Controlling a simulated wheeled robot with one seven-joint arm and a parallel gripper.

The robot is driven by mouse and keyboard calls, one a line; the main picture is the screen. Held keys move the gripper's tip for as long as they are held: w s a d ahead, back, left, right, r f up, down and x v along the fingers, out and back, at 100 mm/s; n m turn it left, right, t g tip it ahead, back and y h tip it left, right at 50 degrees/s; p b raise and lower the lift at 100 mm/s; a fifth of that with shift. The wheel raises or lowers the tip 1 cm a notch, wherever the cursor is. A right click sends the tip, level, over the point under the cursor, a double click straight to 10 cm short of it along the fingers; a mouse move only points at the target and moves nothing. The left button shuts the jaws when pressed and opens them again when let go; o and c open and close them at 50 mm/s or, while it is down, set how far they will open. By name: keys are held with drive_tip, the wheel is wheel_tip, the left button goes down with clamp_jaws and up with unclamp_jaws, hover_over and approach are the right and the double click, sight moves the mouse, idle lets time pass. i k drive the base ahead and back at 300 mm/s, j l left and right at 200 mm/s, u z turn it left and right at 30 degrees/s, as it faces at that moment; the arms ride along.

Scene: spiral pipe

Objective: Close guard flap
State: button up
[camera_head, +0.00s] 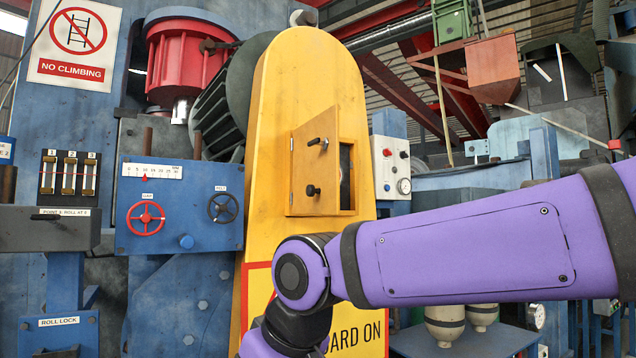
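The guard flap (307,170) is a small yellow door in the face of the tall yellow guard (300,75). It stands partly open, swung out from the guard, and a dark opening (346,178) shows along its right side. A black latch handle (318,142) sits on its upper part and a black knob (312,190) lower down. My purple arm reaches in from the right, below the flap, and bends down out of the picture at the bottom. My gripper is not in view.
A blue panel with a red handwheel (146,218) and a black handwheel (222,208) stands left of the guard. A pale control box (391,168) with a gauge is on the right. My arm covers part of the guard's lower lettering.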

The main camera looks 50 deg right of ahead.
sight(316, 176)
drive_tip(key=k+l+z, duration=0.1)
drive_tip(key=l+z, duration=0.85)
drive_tip(key=l, duration=0.1)
